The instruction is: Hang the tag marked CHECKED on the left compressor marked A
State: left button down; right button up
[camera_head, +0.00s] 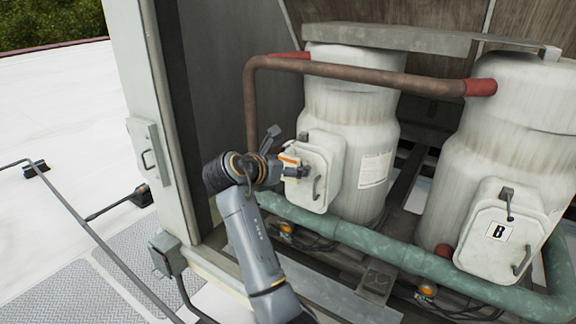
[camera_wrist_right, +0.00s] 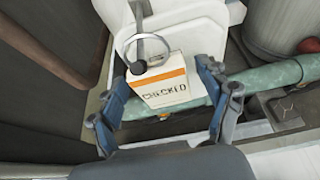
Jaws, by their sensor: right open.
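The left compressor (camera_head: 350,105) is a white tank with a pale cover box (camera_head: 327,160) on its front. No letter A is legible there; my gripper hides part of the cover. The white tag with an orange stripe, marked CHECKED (camera_wrist_right: 160,88), is at the cover, with its ring around the dark hook (camera_wrist_right: 140,32) as seen in the wrist view. A bit of the tag shows in the head view (camera_head: 289,159). My right gripper (camera_wrist_right: 168,108) is open, its fingers apart on either side of the tag's lower part, with gaps visible. My left gripper is out of view.
The right compressor (camera_head: 500,130) has a cover marked B (camera_head: 498,232). A brown pipe (camera_head: 370,73) crosses above, and a green pipe (camera_head: 385,243) runs low in front. The cabinet's side post (camera_head: 150,110) stands left of my arm. White roof lies farther left.

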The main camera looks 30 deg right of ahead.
jog(key=v, duration=1.2)
dwell(0.8)
